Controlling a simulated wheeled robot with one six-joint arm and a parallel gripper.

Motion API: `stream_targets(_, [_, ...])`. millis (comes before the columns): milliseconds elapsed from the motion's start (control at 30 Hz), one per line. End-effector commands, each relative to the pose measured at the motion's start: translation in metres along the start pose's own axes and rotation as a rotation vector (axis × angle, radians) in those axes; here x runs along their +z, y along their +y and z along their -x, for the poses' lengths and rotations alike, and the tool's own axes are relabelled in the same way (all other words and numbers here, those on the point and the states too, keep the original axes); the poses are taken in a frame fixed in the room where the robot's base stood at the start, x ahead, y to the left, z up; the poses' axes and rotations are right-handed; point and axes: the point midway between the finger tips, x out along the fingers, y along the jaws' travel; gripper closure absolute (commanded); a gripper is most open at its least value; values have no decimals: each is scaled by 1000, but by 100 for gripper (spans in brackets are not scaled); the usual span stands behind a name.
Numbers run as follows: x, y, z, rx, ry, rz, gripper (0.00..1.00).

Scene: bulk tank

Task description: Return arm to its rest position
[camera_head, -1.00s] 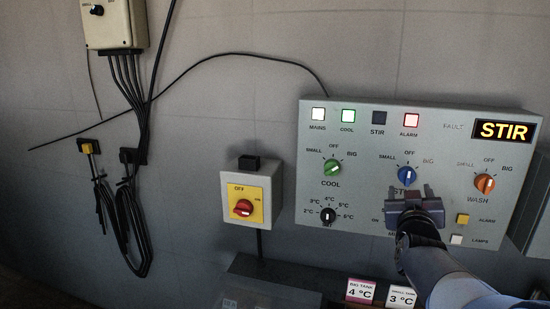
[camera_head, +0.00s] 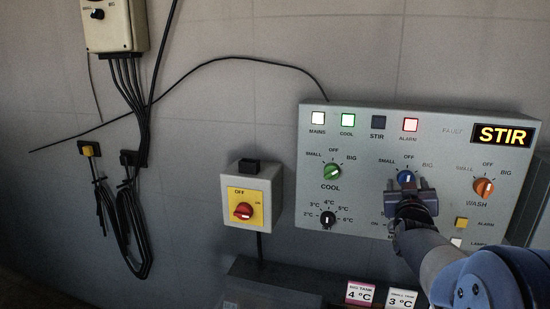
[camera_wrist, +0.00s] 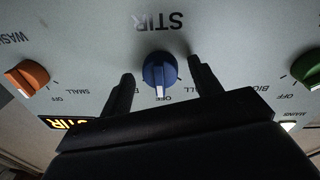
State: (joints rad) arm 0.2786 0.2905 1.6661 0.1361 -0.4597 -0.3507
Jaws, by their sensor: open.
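My gripper (camera_head: 408,190) is in front of the grey control panel (camera_head: 350,225), at the blue STIR knob (camera_head: 405,177). In the wrist view my gripper (camera_wrist: 160,78) is open, with one dark finger on each side of the blue knob (camera_wrist: 160,70) and a gap on both sides. The wrist picture is upside down, and the knob's white mark lies toward OFF. In the head view my arm covers the lower part of the knob and the STIR label. The panel's display (camera_head: 503,135) reads STIR.
A green COOL knob (camera_head: 332,171) and an orange WASH knob (camera_head: 483,188) flank the blue knob. A red-and-yellow switch box (camera_head: 247,199) is on the wall to the left, with hanging cables (camera_head: 128,220) beyond. Signs (camera_head: 360,292) stand below the panel.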

Motion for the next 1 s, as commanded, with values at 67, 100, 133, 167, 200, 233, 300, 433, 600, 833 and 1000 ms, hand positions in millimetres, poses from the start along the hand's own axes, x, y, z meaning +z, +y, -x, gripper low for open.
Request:
stream_targets(67, [-4, 1, -6, 1, -5, -35, 40])
stream_targets(100, [-5, 1, -5, 3, -7, -71, 40])
stream_targets(133, [-5, 0, -5, 4, -9, -97, 40])
stream_targets(167, [-5, 0, -5, 5, -11, -121, 40])
stream_targets(200, [-6, 0, -5, 7, -14, -154, 40])
stream_targets(233, [-6, 0, -5, 9, -15, -179, 40])
stream_targets(300, [-6, 0, -5, 12, -20, -236, 40])
stream_targets(433, [-6, 0, -5, 18, -27, -333, 40])
stream_targets(600, [-6, -1, -5, 24, -36, -450, 40])
stream_targets(833, [-6, -1, -4, 33, -46, -592, 40])
stream_targets(1000, [-7, -1, -4, 38, -54, -688, 40])
